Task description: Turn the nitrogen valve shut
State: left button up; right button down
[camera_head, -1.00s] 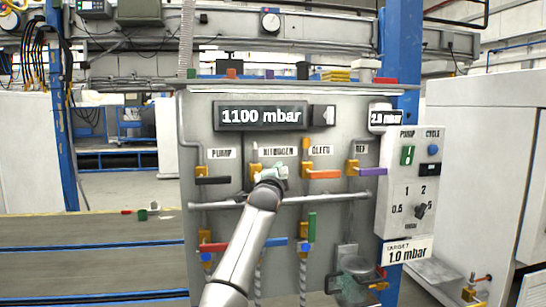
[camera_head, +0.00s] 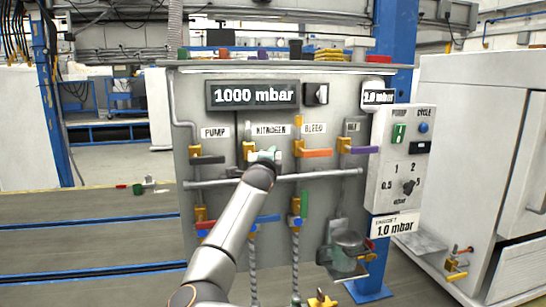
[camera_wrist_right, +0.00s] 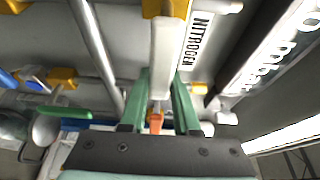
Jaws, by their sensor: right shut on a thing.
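The nitrogen valve (camera_head: 248,150) is a yellow fitting on the grey panel, below the NITROGEN label. Its pale handle (camera_wrist_right: 164,60) shows in the right wrist view, running from the yellow body (camera_wrist_right: 165,8) to between my green fingers. Judging by the label, the handle points sideways to the panel's right. My right gripper (camera_wrist_right: 160,92) is shut on the handle's end. In the head view my right gripper (camera_head: 266,156) and forearm hide most of the handle. My left gripper is not in view.
The panel's display (camera_head: 253,95) reads 1000 mbar. The black pump handle (camera_head: 207,160) is left, the orange bleed handle (camera_head: 316,153) and purple handle (camera_head: 363,150) right. A horizontal rail (camera_head: 320,176) crosses just below. A control box (camera_head: 398,160) stands at the right.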

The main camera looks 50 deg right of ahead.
jog(key=c, duration=0.6)
grip_release()
jog(key=shift+c, duration=0.2)
jog(key=b+v, duration=0.2)
jog(key=v, duration=1)
jog(key=shift+s+a, duration=0.15)
jog(key=shift+a, duration=0.05)
